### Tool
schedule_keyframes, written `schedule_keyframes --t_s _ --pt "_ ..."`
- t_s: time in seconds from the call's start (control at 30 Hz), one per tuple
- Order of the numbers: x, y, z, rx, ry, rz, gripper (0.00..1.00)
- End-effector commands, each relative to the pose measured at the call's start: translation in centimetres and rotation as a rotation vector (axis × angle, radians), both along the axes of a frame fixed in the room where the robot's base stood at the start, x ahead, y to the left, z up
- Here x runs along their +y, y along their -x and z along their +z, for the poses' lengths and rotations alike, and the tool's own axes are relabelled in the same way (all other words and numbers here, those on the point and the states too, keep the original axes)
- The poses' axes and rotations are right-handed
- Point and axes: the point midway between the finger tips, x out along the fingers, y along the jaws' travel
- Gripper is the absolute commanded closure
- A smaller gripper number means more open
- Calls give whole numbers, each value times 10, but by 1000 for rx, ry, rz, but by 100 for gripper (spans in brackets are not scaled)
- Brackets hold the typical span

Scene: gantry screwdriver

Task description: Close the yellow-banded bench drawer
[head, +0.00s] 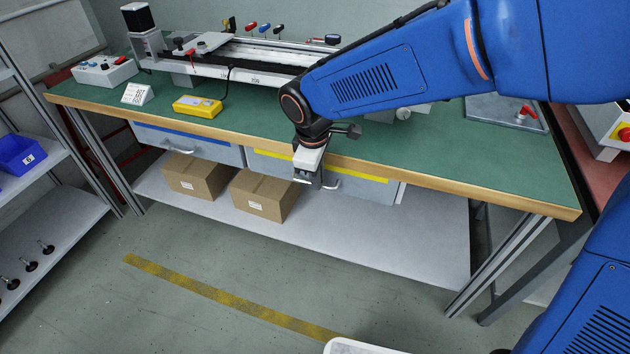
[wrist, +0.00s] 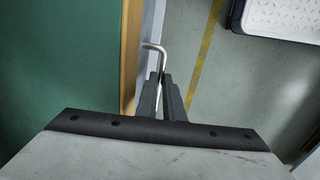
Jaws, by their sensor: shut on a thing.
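The yellow-banded drawer (head: 365,187) hangs under the bench top, a grey front with a yellow band along its upper edge. My gripper (head: 304,179) is in front of it, pointing down, and covers part of the front. The drawer's bent metal handle (head: 333,184) shows just right of my gripper. In the wrist view the handle (wrist: 154,46) runs in between the two dark fingers of my gripper (wrist: 166,82), which are shut on it. A thin strip of the drawer shows beside the wooden bench edge in that view. How far out the drawer stands is hard to tell.
A blue-banded drawer (head: 190,146) is to the left under the green bench top (head: 440,150). Two cardboard boxes (head: 196,176) (head: 264,195) stand on the lower shelf (head: 370,235).

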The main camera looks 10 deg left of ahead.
Motion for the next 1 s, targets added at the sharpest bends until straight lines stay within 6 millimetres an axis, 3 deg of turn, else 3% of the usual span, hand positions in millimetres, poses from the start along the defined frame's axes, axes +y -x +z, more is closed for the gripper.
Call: schedule_keyframes --t_s 0.1,0.13,0.2,0.73,1.0 --pt "0 -4 2 -8 -3 1 100" --pt "0 -5 2 -8 -3 1 88" --pt "0 -5 2 -8 -4 0 74" --pt "0 0 1 -6 -2 0 74" --pt "3 34 1 -5 -2 4 74"
